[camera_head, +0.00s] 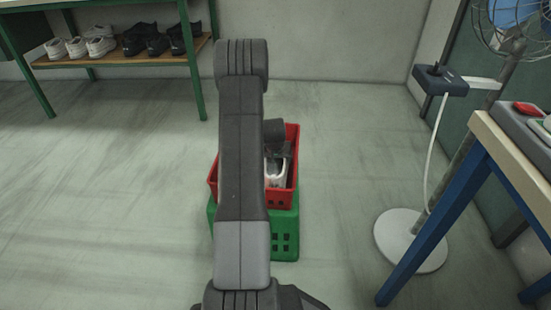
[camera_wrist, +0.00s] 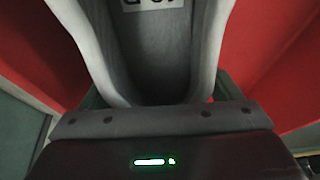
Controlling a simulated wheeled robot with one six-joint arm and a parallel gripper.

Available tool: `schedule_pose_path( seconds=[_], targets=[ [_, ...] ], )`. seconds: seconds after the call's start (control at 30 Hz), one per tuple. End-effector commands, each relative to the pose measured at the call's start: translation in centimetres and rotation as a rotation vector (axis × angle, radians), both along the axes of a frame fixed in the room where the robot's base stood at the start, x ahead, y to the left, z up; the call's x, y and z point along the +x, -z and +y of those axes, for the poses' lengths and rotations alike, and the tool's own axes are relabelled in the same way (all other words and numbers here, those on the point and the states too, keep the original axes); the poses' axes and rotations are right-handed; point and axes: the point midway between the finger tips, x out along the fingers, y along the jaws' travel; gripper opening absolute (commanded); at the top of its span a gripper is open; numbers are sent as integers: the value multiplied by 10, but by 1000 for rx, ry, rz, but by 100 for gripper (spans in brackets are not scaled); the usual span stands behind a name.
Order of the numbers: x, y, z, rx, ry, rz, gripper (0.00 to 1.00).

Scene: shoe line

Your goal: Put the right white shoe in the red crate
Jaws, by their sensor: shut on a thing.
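The white shoe (camera_head: 275,173) shows inside the red crate (camera_head: 293,150), partly hidden by my arm. In the wrist view its pale collar and dark inside (camera_wrist: 155,60) fill the middle, with an upside-down size label inside. My gripper (camera_wrist: 160,118) is shut on the shoe at the near end of its opening. Red crate walls show on both sides of the shoe in the wrist view. Whether the sole touches the crate floor is hidden.
The red crate sits on a green crate (camera_head: 284,235) on the floor. A shoe rack (camera_head: 125,62) with white and black shoes stands at back left. A fan stand (camera_head: 410,240) and a blue-legged table (camera_head: 440,230) are at right. The left floor is clear.

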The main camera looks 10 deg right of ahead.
Motion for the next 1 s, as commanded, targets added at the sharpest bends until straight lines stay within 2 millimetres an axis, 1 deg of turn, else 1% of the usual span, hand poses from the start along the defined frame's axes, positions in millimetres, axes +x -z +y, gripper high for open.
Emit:
schedule_pose_path(
  seconds=[0.3,0.33,0.4,0.63,0.73,0.87,1.0],
  targets=[
    [1,2,0,-1,0,-2,51],
    [1,2,0,-1,0,-2,87],
    [1,2,0,-1,0,-2,100],
    [0,2,0,0,0,1,100],
    [-2,-4,1,0,0,0,100],
    [-9,-24,3,0,0,-1,100],
    [-20,-55,6,-1,0,-2,100]
  ],
)
